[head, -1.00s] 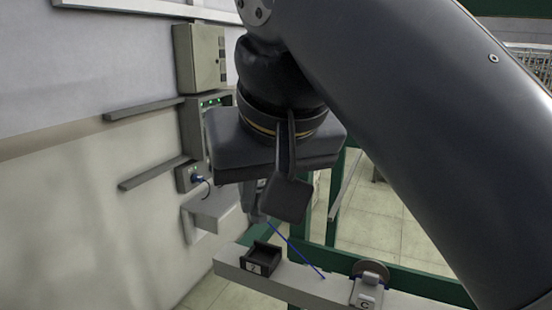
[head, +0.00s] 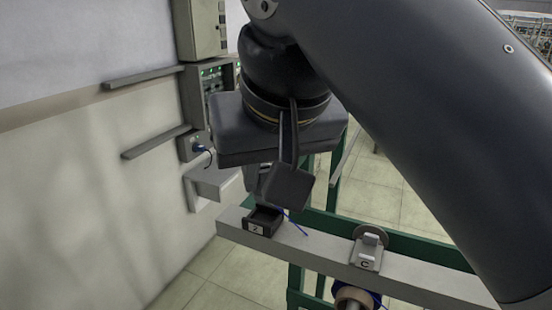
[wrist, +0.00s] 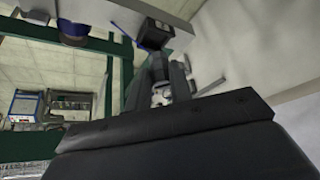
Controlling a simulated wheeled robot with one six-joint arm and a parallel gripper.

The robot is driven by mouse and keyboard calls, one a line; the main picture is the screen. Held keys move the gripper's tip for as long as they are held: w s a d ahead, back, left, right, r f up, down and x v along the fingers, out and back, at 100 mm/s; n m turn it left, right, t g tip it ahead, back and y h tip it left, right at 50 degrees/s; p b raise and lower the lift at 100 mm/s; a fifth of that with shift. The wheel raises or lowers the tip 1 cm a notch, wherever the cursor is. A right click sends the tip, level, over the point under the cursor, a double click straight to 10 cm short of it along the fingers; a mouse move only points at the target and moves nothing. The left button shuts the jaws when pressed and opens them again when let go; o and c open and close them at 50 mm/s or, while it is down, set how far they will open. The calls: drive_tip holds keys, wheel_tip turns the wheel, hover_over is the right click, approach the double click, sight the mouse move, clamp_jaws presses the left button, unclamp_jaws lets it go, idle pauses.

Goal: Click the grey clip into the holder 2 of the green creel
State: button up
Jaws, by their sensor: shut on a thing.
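The holder 2 (head: 262,221) is a small black open-topped block with a white "2" label, on the left end of the pale beam of the green creel (head: 322,262). My gripper (head: 260,203) points down at its back edge, shut on the grey clip, which is mostly hidden by the fingers. A short blue yarn (head: 297,226) runs from there to the beam. In the wrist view my gripper (wrist: 161,66) has its fingertips close to the black holder (wrist: 156,34). I cannot tell whether the clip touches the holder.
A light-grey part marked "C" (head: 367,253) with a round disc behind it stands on the beam to the right. A bobbin with blue yarn (head: 352,298) hangs below it. A wall box (head: 200,30) and grey ledges are at the left.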

drive_tip(key=shift+f+b, duration=1.3)
drive_tip(key=shift+f, duration=0.55)
drive_tip(key=o, duration=1)
drive_tip(key=shift+r, duration=0.15)
drive_tip(key=p+v, duration=0.1)
drive_tip(key=v, duration=0.9)
drive_tip(key=shift+s+d+r, duration=0.1)
drive_tip(key=shift+s+r, duration=0.05)
drive_tip(key=shift+r, duration=0.1)
